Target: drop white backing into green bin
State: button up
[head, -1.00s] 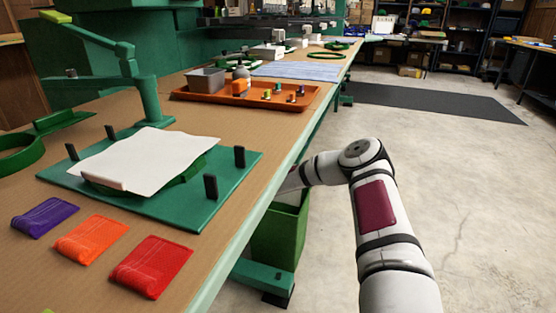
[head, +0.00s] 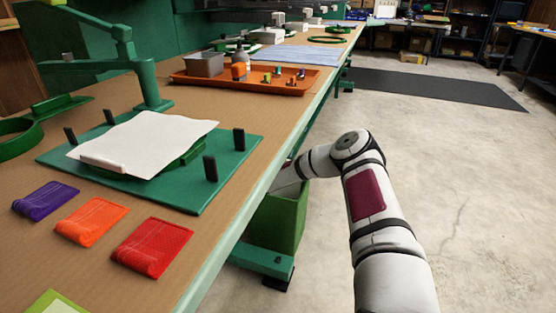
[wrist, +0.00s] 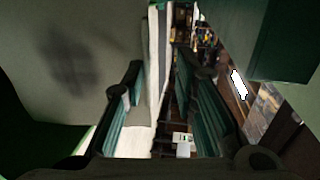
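In the head view, a white sheet that looks like the backing (head: 148,137) lies slightly tilted over a green hoop on the green board (head: 222,178). The green bin (head: 281,222) stands on the floor side, below the table's right edge. My forearm reaches to the table edge above the bin, and my gripper is hidden there. In the wrist view, my gripper (wrist: 160,75) has its two fingers apart. A pale strip runs between them. I cannot tell what it is or whether a finger touches it.
An orange tray (head: 195,82) with small spools sits further back. Black posts stand on the green board.

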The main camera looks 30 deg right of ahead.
jog(key=v, duration=1.2)
dwell(1.0)
